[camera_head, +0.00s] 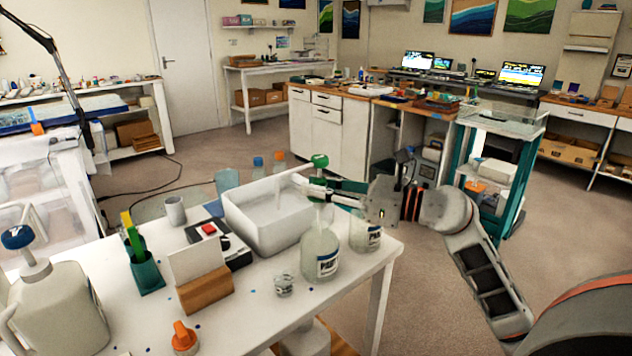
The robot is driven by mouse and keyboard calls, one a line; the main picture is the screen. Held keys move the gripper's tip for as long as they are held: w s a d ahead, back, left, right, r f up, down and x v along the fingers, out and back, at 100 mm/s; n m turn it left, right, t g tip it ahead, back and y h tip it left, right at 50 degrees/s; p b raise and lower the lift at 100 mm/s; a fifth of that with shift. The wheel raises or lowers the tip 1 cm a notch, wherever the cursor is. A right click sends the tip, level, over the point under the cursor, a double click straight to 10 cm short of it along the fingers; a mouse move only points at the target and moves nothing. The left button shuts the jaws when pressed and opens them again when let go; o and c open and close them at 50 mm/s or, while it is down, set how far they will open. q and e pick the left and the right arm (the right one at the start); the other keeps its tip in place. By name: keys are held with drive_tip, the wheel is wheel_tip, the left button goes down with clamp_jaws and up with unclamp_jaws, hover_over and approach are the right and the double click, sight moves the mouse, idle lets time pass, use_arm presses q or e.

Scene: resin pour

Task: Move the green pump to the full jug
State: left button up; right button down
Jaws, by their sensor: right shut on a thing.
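My right gripper (318,188) reaches in from the right and is shut on the green pump (320,160), just below its green top. It holds the pump upright above the front jug (318,257), a clear bottle with a "PART" label near the table's right edge. The gripper hides part of the pump's stem, so I cannot tell whether the stem is inside the jug's neck. A second labelled jug (364,236) stands just behind to the right, under my wrist. I cannot tell which jug is full. My left gripper is not in view.
A white tub (262,232) is left of the jugs. A small clear cup (284,285), an orange-capped item (185,338), a card in a wooden block (205,294) and a scale (240,252) share the table. A large container with a blue pump (18,237) stands far left.

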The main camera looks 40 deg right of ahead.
sight(319, 211)
drive_tip(key=shift+f+b, duration=0.7)
drive_tip(key=shift+f, duration=0.75)
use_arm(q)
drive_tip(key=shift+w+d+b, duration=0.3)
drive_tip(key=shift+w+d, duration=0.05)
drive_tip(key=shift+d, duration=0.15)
use_arm(e)
drive_tip(key=shift+f, duration=0.5)
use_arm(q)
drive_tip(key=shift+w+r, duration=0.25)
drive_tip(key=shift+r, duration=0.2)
use_arm(e)
drive_tip(key=shift+r, duration=0.25)
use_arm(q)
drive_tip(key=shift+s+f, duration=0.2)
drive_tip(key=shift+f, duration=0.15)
use_arm(e)
drive_tip(key=shift+f, duration=0.4)
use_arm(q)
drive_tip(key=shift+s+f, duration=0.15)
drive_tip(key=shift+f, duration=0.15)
use_arm(e)
drive_tip(key=shift+f, duration=0.3)
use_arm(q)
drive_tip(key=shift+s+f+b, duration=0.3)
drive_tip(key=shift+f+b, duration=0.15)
use_arm(e)
drive_tip(key=shift+f, duration=0.45)
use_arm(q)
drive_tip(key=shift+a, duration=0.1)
